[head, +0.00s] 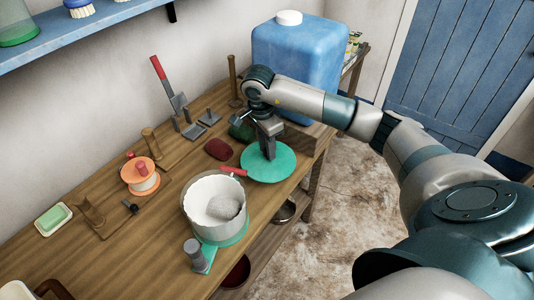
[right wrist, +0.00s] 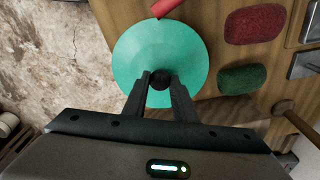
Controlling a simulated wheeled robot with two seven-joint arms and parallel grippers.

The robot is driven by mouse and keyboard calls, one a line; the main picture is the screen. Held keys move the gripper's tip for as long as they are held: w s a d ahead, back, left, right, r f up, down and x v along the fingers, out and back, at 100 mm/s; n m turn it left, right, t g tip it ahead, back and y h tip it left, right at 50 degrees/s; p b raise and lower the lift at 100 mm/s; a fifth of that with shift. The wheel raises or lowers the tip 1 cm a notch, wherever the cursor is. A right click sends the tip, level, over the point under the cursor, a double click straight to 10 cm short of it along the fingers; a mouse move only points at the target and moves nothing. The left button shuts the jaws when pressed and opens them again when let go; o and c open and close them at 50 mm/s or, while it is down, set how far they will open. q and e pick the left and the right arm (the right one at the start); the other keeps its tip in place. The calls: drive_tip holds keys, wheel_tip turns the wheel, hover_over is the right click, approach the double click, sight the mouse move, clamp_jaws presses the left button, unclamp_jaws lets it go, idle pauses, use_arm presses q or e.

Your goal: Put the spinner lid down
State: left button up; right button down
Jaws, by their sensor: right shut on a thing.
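The spinner lid (head: 267,164) is a flat teal disc at the right edge of the wooden counter. My right gripper (head: 269,153) points down over its middle. In the right wrist view its fingers (right wrist: 160,82) are shut on the dark knob (right wrist: 160,75) of the lid (right wrist: 135,52). I cannot tell whether the lid touches the wood. The spinner bowl (head: 201,222), white-lined on a teal base, stands open to the left and nearer, with a pale grey lump (head: 224,206) inside. My left gripper is out of view.
A red handle (head: 234,171) meets the lid's left rim. Red (head: 218,149) and green (head: 241,131) pads lie beyond the lid. A grey post (head: 196,256) stands beside the bowl. A blue container (head: 297,68) stands at the back. Bare wood lies left of the bowl.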

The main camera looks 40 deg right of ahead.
sight(258, 167)
drive_tip(key=shift+f, duration=0.1)
drive_tip(key=shift+f+p, duration=0.9)
drive_tip(key=shift+f, duration=1.05)
drive_tip(key=shift+f, duration=0.1)
drive_tip(key=shift+f, duration=0.1)
drive_tip(key=c, duration=1.4)
unclamp_jaws()
drive_tip(key=shift+c, duration=0.2)
drive_tip(key=shift+r, duration=0.2)
